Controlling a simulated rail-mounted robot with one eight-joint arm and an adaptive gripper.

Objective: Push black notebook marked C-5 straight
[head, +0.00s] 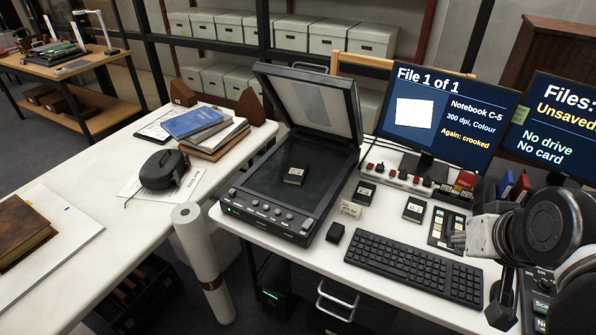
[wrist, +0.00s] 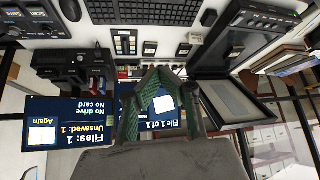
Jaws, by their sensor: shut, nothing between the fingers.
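A small black notebook (head: 295,175) with a pale label lies on the dark glass of the open flatbed scanner (head: 272,204), turned a little relative to the bed's edges. Its label is too small to read. The monitor (head: 440,112) reads "Notebook C-5" and "Again: crooked". My gripper (head: 457,241) is at the right, above the desk by the keyboard's right end, well apart from the notebook. In the upside-down wrist view, its fingers (wrist: 155,72) are shut and empty before the monitors. I cannot make out the notebook on the glass there.
Two similar labelled black notebooks (head: 364,191) (head: 414,208) lie on the desk right of the scanner. The raised scanner lid (head: 318,103) stands behind the glass. A keyboard (head: 414,267) and a small black block (head: 335,232) are in front. A second monitor (head: 562,130) stands right.

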